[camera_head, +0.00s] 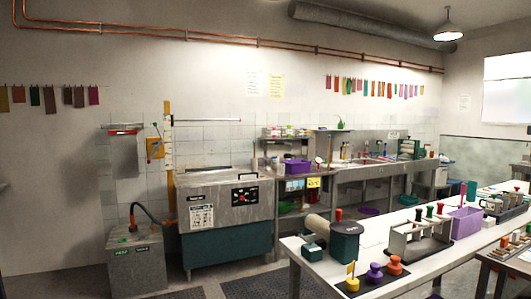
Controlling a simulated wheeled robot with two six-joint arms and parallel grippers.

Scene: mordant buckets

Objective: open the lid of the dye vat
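The dye vat is most likely the large metal tank (220,215) against the back wall, left of centre. It has a steel upper body with a control panel (245,195) and a label sheet (201,217) on its front, and a dark green base. Neither of my grippers shows in this view.
A grey box (136,262) with an orange hose stands left of the tank. A white table (440,245) with weights, a purple bin (466,222) and racks fills the right foreground. A sink counter (365,170) runs along the back wall. Dark mats (255,286) lie on the floor before the tank.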

